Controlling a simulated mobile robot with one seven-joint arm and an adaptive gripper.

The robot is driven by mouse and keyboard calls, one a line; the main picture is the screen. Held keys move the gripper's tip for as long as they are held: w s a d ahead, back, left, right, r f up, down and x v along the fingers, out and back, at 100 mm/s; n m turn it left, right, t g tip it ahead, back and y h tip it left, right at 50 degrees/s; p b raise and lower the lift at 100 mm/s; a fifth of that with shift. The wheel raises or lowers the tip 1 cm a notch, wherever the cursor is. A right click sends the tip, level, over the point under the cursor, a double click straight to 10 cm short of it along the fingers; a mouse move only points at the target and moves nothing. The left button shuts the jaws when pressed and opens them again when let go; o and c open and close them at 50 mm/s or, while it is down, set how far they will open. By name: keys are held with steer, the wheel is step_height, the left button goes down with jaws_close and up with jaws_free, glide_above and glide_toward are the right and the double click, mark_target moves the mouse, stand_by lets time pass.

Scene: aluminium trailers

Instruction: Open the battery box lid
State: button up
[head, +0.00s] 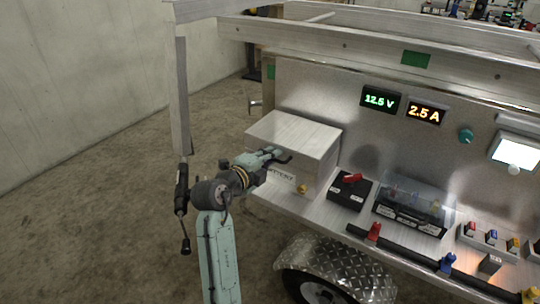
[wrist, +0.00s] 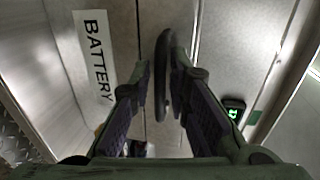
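The battery box (head: 310,168) is a metal box with a flat lid (head: 296,131) lying closed on top, on the trailer's left end. Its BATTERY label (wrist: 95,55) shows at the left in the wrist view and is partly covered by my gripper in the head view. A dark handle (wrist: 162,75) on the box front stands between my fingertips. My gripper (head: 277,160) is at the front of the box. In the wrist view my gripper (wrist: 161,85) looks open around the handle, with a narrow gap on the left; contact on the right is unclear.
A black box with a red switch (head: 350,188) and a covered fuse block (head: 413,207) stand right of the battery box. Lit meters (head: 380,100) sit on the panel behind. A trailer post (head: 180,95) rises left of my arm, and a wheel fender (head: 330,270) is below.

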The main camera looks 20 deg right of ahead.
jaws_close()
stand_by(0.8)
